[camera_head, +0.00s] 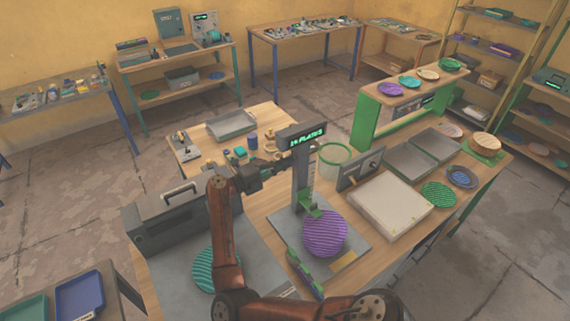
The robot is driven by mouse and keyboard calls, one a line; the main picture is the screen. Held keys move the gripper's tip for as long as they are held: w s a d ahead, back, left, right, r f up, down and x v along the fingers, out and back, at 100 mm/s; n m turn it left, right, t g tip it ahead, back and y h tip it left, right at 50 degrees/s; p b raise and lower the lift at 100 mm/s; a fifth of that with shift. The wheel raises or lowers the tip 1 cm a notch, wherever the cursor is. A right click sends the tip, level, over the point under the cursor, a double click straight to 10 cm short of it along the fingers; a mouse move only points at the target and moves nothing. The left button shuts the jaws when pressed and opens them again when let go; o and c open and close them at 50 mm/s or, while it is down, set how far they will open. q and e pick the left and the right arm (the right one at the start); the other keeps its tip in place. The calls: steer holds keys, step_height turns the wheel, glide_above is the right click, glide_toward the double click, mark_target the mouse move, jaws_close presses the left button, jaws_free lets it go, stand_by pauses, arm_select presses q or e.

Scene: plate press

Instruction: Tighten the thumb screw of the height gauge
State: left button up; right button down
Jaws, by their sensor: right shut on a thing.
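The height gauge (301,182) is a grey upright post with a lit display head reading in green, standing on a flat grey base. A green arm (310,204) juts from its lower post. A purple ribbed plate (325,234) rests on the base beside the post. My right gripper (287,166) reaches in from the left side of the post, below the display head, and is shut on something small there. The thumb screw is hidden by the fingers, so I cannot see it apart from them. My left gripper is not in view.
A dark grey case (175,215) stands left of my right arm, with a teal ribbed plate (204,270) beside it. A pale flat box (390,206) and a small dark panel (360,170) stand right of the gauge. A green-framed shelf (366,124) stands behind.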

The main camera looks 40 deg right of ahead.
steer(key=c, duration=2.1)
jaws_free()
steer(key=shift+d, duration=0.1)
